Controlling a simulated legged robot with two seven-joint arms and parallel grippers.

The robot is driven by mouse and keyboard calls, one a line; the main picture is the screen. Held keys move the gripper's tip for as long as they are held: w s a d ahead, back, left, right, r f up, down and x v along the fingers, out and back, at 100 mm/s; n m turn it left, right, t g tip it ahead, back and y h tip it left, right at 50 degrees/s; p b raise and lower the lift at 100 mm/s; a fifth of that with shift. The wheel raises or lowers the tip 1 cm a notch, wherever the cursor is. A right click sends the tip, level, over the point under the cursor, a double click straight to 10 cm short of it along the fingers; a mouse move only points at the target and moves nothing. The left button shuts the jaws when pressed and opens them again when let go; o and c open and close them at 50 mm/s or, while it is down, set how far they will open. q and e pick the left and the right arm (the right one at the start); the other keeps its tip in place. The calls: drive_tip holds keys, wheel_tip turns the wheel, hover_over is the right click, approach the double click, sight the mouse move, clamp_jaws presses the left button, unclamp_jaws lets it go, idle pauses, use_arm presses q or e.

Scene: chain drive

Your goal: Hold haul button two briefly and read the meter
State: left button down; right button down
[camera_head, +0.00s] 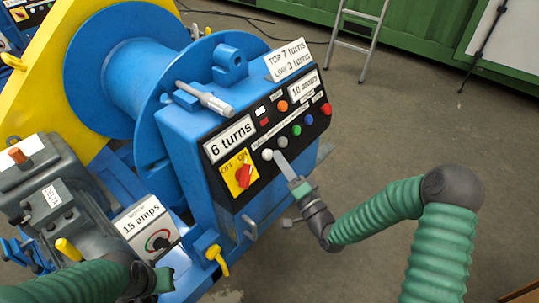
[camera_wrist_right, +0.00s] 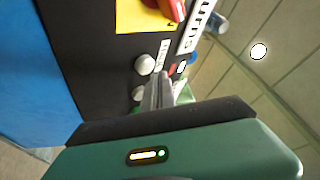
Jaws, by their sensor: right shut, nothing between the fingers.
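A black panel on the blue winch housing holds a diagonal row of round buttons: white (camera_head: 267,155), grey (camera_head: 281,143), green (camera_head: 296,131), blue (camera_head: 309,119) and red (camera_head: 326,108). Which is haul button two I cannot read. A display reads "10 amps" (camera_head: 303,87). My right gripper (camera_head: 279,155) is shut and empty, its tips at the grey button. In the wrist view the fingers (camera_wrist_right: 163,90) partly cover a pale button (camera_wrist_right: 138,93) beside the white one (camera_wrist_right: 145,64); contact is unclear. My left gripper (camera_head: 160,280) is at the lower left, its jaws unclear.
A "6 turns" display (camera_head: 230,138) and a red switch on a yellow plate (camera_head: 241,174) sit beside the buttons. A "15 amps" box (camera_head: 146,226) and a yellow-handled lever (camera_head: 217,258) stand lower left. The floor to the right is open.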

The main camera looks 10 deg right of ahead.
drive_tip(key=shift+w+a, duration=0.1)
idle(0.3)
drive_tip(key=shift+w+a+f, duration=0.1)
drive_tip(key=shift+w+a, duration=0.05)
drive_tip(key=shift+w, duration=0.05)
drive_tip(key=shift+w+a+f, duration=0.25)
drive_tip(key=shift+w+a, duration=0.05)
drive_tip(key=shift+w, duration=0.05)
idle(0.8)
drive_tip(key=shift+s, duration=0.1)
idle(3.2)
drive_tip(key=shift+s+d+r+p, duration=0.4)
drive_tip(key=shift+s+d, duration=0.15)
drive_tip(key=s+d+r+p, duration=0.2)
drive_tip(key=s, duration=0.1)
drive_tip(key=shift+s+d+r+p, duration=0.15)
drive_tip(key=shift+s+d+p, duration=0.15)
drive_tip(key=shift+d, duration=0.05)
